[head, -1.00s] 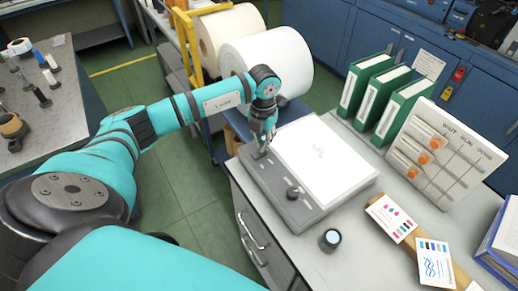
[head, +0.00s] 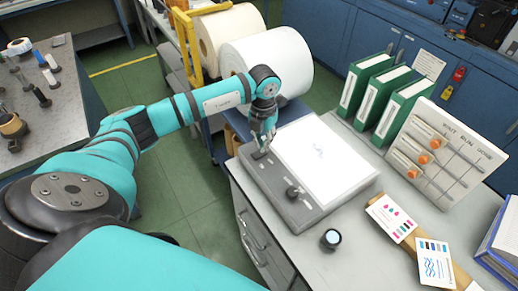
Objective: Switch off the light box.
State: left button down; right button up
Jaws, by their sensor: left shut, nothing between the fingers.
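The light box (head: 318,160) lies on the grey bench top; its white panel looks bright, with a small faint mark on it. Its grey control strip (head: 275,189) runs along the left side and bears a dark knob (head: 292,193) towards the near end. A small dark switch (head: 259,155) sits near the far end of the strip. My left gripper (head: 263,147) is shut and empty, pointing down at this switch; its tips partly cover it, and I cannot tell whether they touch. My right gripper is not in view.
Green binders (head: 366,85) and a board with orange tags (head: 440,152) stand behind and to the right. Printed cards (head: 392,217) lie at the right. Large white rolls (head: 265,62) stand beyond the bench.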

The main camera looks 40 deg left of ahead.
pick_arm(q)
jog(key=shift+f+b, duration=0.9)
jog(key=shift+f, duration=0.25)
dwell(0.4)
jog(key=shift+r+p, duration=2.3)
jog(key=shift+r, duration=1.25)
jog(key=shift+d, duration=0.1)
